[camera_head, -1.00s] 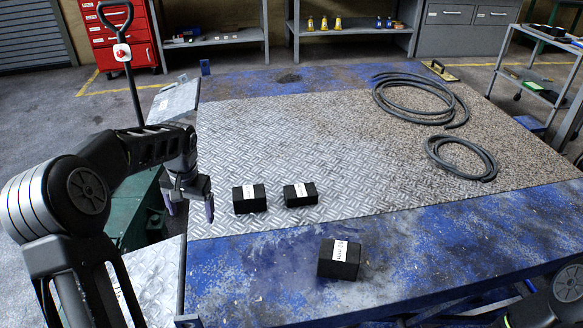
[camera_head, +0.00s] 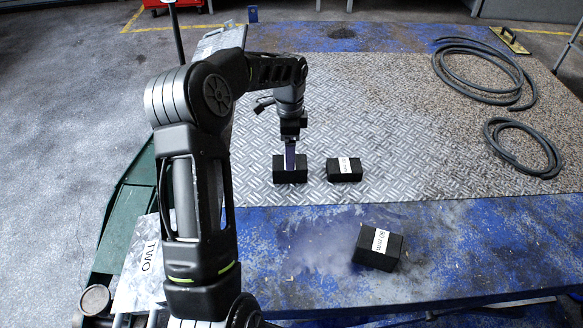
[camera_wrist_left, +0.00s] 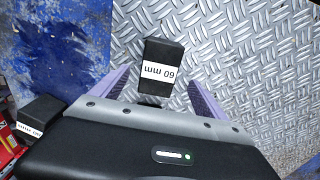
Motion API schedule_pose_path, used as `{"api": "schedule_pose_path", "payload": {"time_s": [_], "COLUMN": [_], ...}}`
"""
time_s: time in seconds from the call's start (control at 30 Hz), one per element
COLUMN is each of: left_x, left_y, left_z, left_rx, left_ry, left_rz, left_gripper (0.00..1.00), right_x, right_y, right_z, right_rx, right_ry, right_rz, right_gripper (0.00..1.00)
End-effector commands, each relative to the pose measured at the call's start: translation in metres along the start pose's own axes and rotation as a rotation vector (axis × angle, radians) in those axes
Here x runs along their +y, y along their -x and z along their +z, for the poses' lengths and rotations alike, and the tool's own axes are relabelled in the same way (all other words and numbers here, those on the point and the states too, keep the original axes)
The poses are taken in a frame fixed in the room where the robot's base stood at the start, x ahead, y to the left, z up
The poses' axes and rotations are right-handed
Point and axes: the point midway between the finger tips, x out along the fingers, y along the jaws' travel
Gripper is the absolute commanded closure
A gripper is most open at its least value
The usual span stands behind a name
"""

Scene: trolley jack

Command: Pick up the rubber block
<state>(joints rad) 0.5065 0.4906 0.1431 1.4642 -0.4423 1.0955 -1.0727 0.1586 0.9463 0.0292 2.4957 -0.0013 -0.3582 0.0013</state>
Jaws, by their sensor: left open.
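Three black rubber blocks with white labels lie on the bench. The left block (camera_head: 290,176) is on the tread plate, and my left gripper (camera_head: 290,160) points down at it, its fingers partly covering it. In the left wrist view this block (camera_wrist_left: 163,55) reads "60 mm" and lies between the open fingers of my left gripper (camera_wrist_left: 160,85); I cannot tell whether they touch it. A second block (camera_head: 344,170) lies just to its right. A third block (camera_head: 379,250) lies nearer, on the blue surface. My right gripper is out of view.
Coiled grey hoses (camera_head: 485,75) and a smaller coil (camera_head: 523,148) lie at the right of the bench. A plate marked "TWO" (camera_head: 142,262) is at the lower left. The plate (camera_head: 390,115) between blocks and hoses is clear.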

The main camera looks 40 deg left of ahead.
Motion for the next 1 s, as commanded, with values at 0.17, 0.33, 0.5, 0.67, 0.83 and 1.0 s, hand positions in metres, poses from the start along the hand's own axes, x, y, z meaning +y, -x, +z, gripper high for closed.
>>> {"api": "schedule_pose_path", "payload": {"time_s": [0.17,0.33,0.5,0.67,0.83,1.0], "left_x": [0.000,0.001,0.000,0.000,0.001,0.002], "left_y": [-0.002,-0.018,-0.026,-0.026,-0.033,-0.056], "left_z": [0.000,0.000,0.000,0.000,0.000,0.000], "left_rx": [0.000,-0.001,0.000,0.000,-0.001,-0.001], "left_ry": [0.002,0.003,0.003,0.003,0.003,0.003], "left_rz": [0.001,0.003,0.000,-0.001,0.003,0.004], "left_gripper": [0.15,0.15,0.15,0.15,0.15,0.15], "right_x": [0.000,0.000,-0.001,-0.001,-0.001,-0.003], "right_y": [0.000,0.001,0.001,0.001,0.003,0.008], "right_z": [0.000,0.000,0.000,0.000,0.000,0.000], "right_rx": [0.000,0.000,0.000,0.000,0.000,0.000], "right_ry": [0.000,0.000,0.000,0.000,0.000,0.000], "right_rz": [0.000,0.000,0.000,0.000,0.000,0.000], "right_gripper": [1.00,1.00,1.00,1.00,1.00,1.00]}}
